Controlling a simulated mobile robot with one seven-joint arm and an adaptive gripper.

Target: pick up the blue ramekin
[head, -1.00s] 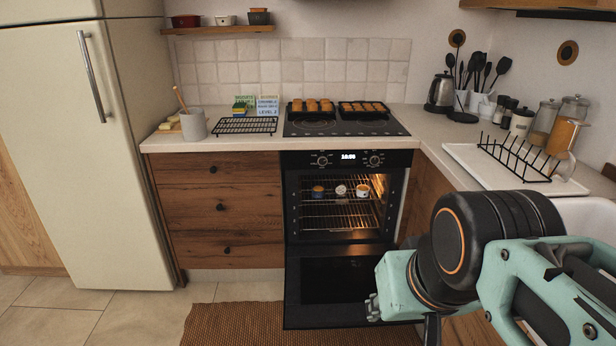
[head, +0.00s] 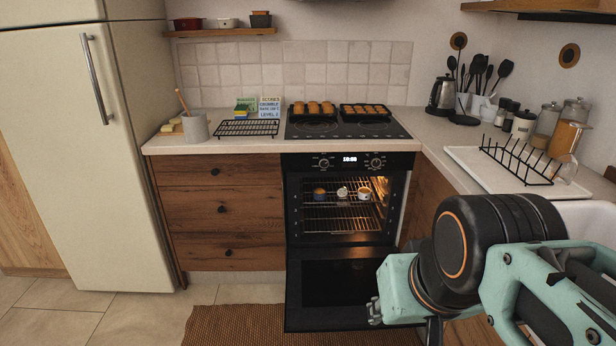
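Three small ramekins stand in a row on the upper rack inside the open oven in the head view. The left one (head: 319,193) looks dark blue with a brownish top, and I take it as the blue ramekin. The middle one (head: 342,192) looks pale, and the right one (head: 364,194) is light with a warm-coloured front. My gripper (head: 374,311) is at the lower right, in front of the lowered oven door and well apart from the ramekins. Only a small grey part of its fingers shows, so its opening is unclear.
The oven door (head: 343,291) hangs open above a brown rug (head: 240,325). Wooden drawers (head: 222,210) are left of the oven. Two trays of baked goods (head: 314,109) sit on the hob. A drying rack (head: 515,162) stands on the right counter.

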